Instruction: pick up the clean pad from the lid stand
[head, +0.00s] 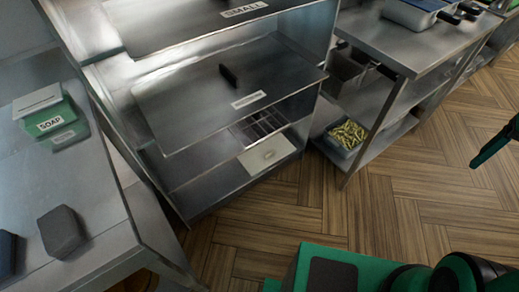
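A metal stand with stacked tiers (190,105) fills the upper middle of the head view. The upper tier carries a label reading SMALL, and a tier below has a dark handle (229,75) and an unreadable label. I cannot identify a pad on it for certain. A dark grey block like a pad (62,231) lies on the left counter, apart from the stand. A dark bluish piece (7,253) beside it is cut off by the left edge. Part of my gripper (492,146), green and dark, shows at the right edge over the floor, far from the stand; its opening is not visible.
A green SOAP box (50,114) stands on the left metal counter (100,195). A slotted rack (259,127) and pale label (267,155) are low in the stand. A tub of green-yellow pieces (345,137) sits under the right counter (405,45). The wooden floor (300,205) is clear.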

